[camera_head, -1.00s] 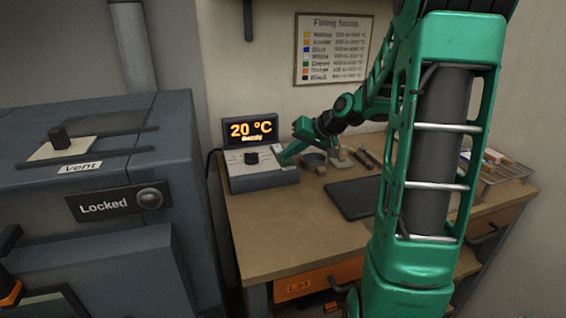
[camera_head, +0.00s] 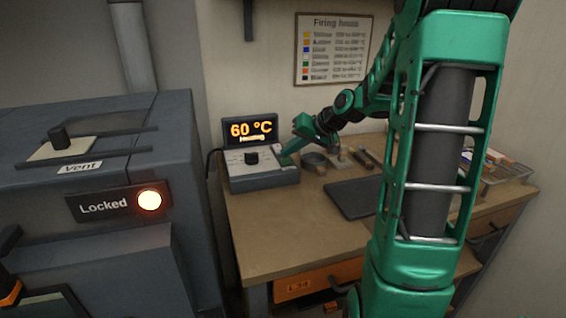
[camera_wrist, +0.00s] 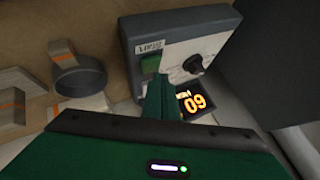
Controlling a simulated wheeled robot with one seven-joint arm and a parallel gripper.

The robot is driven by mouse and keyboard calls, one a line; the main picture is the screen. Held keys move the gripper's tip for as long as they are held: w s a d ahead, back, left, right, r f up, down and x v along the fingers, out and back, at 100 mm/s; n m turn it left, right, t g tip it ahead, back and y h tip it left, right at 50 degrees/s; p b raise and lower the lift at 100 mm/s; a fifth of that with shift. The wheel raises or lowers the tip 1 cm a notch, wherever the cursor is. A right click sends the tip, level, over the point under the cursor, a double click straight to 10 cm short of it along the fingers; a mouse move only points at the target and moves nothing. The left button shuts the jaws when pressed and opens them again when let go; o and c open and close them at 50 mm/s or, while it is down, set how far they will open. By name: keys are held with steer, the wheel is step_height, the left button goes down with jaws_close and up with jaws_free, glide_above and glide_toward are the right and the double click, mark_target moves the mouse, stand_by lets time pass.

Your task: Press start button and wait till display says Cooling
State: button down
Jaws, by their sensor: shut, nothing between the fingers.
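The control box (camera_head: 262,172) stands on the wooden desk beside the kiln, with a black knob (camera_head: 251,158) on its top. Its display (camera_head: 250,130) reads 60 °C in orange, with a smaller word below that looks like "Heating". In the wrist view the box (camera_wrist: 190,35) shows a green button (camera_wrist: 151,64) under a small label, and the knob. My gripper (camera_head: 284,160) is shut and empty, with its tips at the button's side of the box. In the wrist view the fingers (camera_wrist: 158,90) lie just by the green button; whether they touch it is unclear.
The grey kiln (camera_head: 120,240) at left has a "Locked" sign with a lit lamp (camera_head: 150,200) and a vent slider (camera_head: 58,138). A dark mat (camera_head: 352,198) and a round cup (camera_head: 313,161) lie on the desk (camera_head: 285,235). A tray (camera_head: 505,172) stands at right.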

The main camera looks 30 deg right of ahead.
mark_target(289, 162)
steer(key=shift+r, duration=0.25)
steer(key=shift+r, duration=2.45)
steer(key=s+a+f+g+h, duration=0.1)
steer(key=s+a+f+g, duration=0.1)
steer(key=s, duration=0.9)
steer(key=s+a+f+m+g+h, duration=0.1)
steer(key=s+a+f+g, duration=0.1)
steer(key=s, duration=1)
steer(key=s+a+f+g+h, duration=0.1)
steer(key=s+f+g, duration=0.3)
steer(key=s, duration=0.8)
steer(key=shift+a+f+g, duration=0.25)
steer(key=shift+a+g, duration=0.15)
